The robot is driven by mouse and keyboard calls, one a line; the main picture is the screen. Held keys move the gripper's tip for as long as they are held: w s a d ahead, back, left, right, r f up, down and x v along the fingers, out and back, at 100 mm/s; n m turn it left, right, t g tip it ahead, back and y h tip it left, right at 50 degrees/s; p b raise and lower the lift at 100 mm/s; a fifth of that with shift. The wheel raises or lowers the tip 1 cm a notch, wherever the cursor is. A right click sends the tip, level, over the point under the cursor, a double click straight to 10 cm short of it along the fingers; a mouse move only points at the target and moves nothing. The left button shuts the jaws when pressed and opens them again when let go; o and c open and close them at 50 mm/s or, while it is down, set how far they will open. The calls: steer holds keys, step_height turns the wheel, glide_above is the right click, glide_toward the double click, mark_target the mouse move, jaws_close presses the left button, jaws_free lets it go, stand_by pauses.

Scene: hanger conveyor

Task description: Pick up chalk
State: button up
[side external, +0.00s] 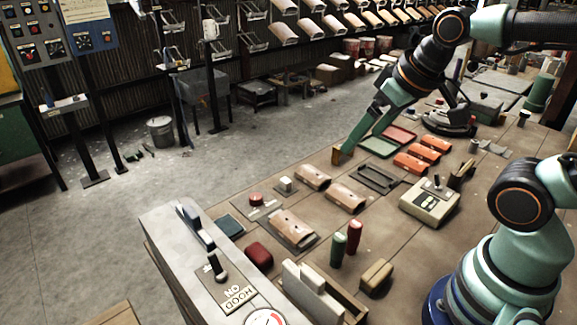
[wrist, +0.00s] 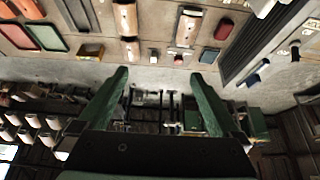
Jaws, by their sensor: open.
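I cannot pick out a piece that is clearly chalk. A small pale block (side external: 286,184) stands near the table's far edge and also shows in the wrist view (wrist: 153,56). A small wooden box (side external: 343,155) sits at that edge; it shows in the wrist view (wrist: 90,51), but its contents are unclear. My gripper (wrist: 158,75) is open, with two green fingers spread and nothing between them. In the side view, my gripper (side external: 354,146) overlaps the wooden box; I cannot tell whether they touch.
Brown curved pieces (side external: 312,177) lie on the table, beside a red button (side external: 257,199). Red and green upright cylinders (side external: 354,236) stand nearer the front. A green tray (side external: 380,147) and orange pieces (side external: 410,162) lie right of my gripper. A control box (side external: 430,202) stands at right.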

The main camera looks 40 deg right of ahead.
stand_by(0.4)
steer(key=c, duration=0.4)
steer(key=shift+c, duration=0.2)
steer(key=m+g, duration=0.6)
steer(key=m, duration=1.2)
glide_above(286, 180)
steer(key=f, duration=1.9)
steer(key=shift+w+d+f, duration=0.1)
steer(key=shift+w+d, duration=0.15)
steer(key=shift+w, duration=0.15)
steer(key=shift+s+a+f, duration=0.15)
steer(key=shift+s+f, duration=0.05)
steer(key=shift+f, duration=1.1)
steer(key=shift+s+a+f, duration=0.1)
steer(key=shift+s+f, duration=0.05)
steer(key=shift+f, duration=1.15)
